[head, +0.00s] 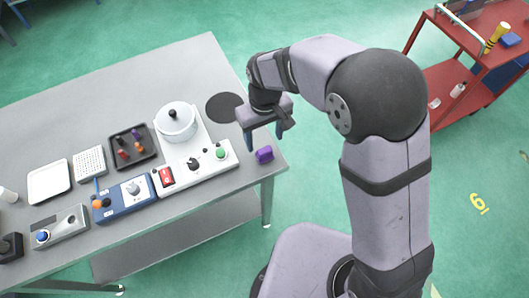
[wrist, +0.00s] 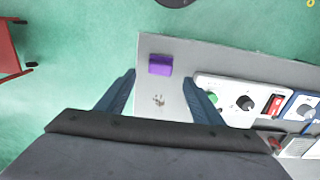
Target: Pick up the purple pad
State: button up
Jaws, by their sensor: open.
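The purple pad (head: 264,155) is a small block lying on the grey table near its right front corner in the head view. In the wrist view the purple pad (wrist: 160,65) lies flat near the table's end, a little beyond the fingertips and between their lines. My gripper (head: 266,140) is above the table, close to the pad and a little left of it in the head view. It is open, with its two dark blue fingers (wrist: 158,82) apart and nothing between them.
A white device with a green button (head: 220,153) and a white pot (head: 176,122) stand left of the pad. A black disc (head: 224,107) lies behind. The table (head: 262,178) edge is close to the pad. A red cart (head: 452,75) stands far right.

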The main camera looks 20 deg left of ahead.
aim_at(265, 150)
jog(key=shift+s+d+f+p, duration=0.1)
jog(key=shift+f+p, duration=0.75)
jog(key=shift+f, duration=0.75)
jog(key=shift+f+p, duration=0.8)
jog(key=shift+f, duration=1.3)
jog(key=c, duration=1.1)
